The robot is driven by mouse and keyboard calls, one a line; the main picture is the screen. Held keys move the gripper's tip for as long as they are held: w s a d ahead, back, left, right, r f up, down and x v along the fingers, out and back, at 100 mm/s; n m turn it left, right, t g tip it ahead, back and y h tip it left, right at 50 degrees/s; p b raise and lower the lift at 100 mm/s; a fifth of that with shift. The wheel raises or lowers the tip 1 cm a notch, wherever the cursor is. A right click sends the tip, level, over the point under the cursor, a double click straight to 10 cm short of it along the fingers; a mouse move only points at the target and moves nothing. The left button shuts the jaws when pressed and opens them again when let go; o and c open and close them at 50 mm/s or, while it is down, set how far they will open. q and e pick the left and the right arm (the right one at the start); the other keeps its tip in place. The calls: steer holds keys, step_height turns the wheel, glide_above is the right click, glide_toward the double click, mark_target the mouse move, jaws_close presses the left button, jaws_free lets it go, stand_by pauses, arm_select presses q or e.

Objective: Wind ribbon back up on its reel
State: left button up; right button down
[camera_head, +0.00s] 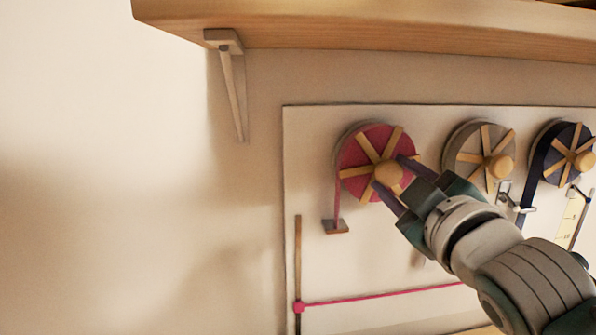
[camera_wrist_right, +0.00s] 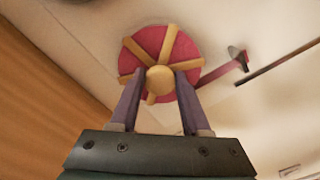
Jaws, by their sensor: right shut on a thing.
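A pink reel (camera_head: 362,150) with wooden spokes is mounted upright on a pale wall board; it also shows in the wrist view (camera_wrist_right: 188,48). My right gripper (camera_head: 390,173) is shut on the round wooden knob (camera_wrist_right: 160,79) at the middle of the reel's face, one finger on each side. A thin pink strand (camera_head: 380,295) runs nearly level lower on the board, from a pink bead (camera_head: 299,306) on an upright stick. My left gripper is out of view.
A grey reel (camera_head: 468,145) and a navy reel (camera_head: 568,133) hang to the right, the navy one with ribbon hanging down. A wooden shelf (camera_head: 370,32) with a bracket (camera_head: 230,85) juts out above. The wall at left is bare.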

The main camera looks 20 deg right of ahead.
steer(key=shift+m, duration=0.6)
steer(key=shift+c, duration=2)
jaws_free()
steer(key=shift+s, duration=0.1)
steer(key=b+v, duration=0.2)
steer(key=v, duration=0.7)
steer(key=shift+s, duration=0.4)
